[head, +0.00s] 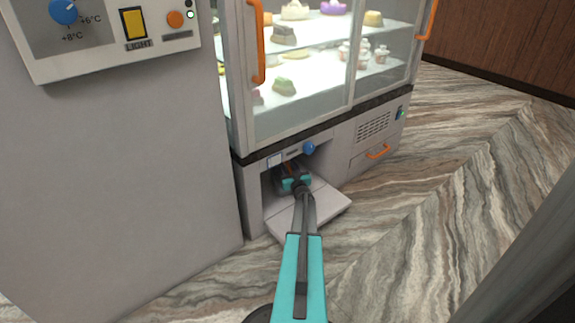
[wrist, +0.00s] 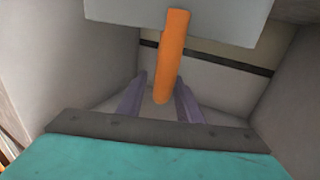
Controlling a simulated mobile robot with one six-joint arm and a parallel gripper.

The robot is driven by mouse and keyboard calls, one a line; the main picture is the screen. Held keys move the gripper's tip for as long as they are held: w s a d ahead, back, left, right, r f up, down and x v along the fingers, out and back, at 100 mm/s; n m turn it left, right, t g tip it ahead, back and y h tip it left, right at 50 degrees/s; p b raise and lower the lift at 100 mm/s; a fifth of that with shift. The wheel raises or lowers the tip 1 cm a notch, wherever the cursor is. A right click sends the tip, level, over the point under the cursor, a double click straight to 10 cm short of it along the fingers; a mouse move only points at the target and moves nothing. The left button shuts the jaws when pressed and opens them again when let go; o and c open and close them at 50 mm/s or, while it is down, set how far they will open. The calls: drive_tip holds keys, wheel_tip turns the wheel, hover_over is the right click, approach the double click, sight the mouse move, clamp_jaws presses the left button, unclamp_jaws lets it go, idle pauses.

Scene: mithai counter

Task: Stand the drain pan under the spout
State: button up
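My gripper (head: 296,184) reaches into the open low compartment (head: 256,199) at the base of the display case. In the wrist view its two purple-grey fingers (wrist: 160,100) are apart, with pale surface showing between them. An orange rod or tube (wrist: 172,55), perhaps the spout, runs in front of a light grey block (wrist: 225,18) and down toward the gap between the fingers. I see no clear grip on it. I cannot make out the drain pan for certain; my gripper and the compartment's shade hide much of the inside.
A flap (head: 331,203) lies folded down before the compartment. A blue knob (head: 309,148) sits above the opening. To the right is a panel with an orange handle (head: 379,152). A grey cabinet (head: 110,180) stands at left. The marble-patterned floor (head: 440,200) is clear at right.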

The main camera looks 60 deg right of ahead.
drive_tip(key=p+v, duration=0.3)
drive_tip(key=v, duration=0.8)
drive_tip(key=shift+s+r, duration=0.1)
idle(0.6)
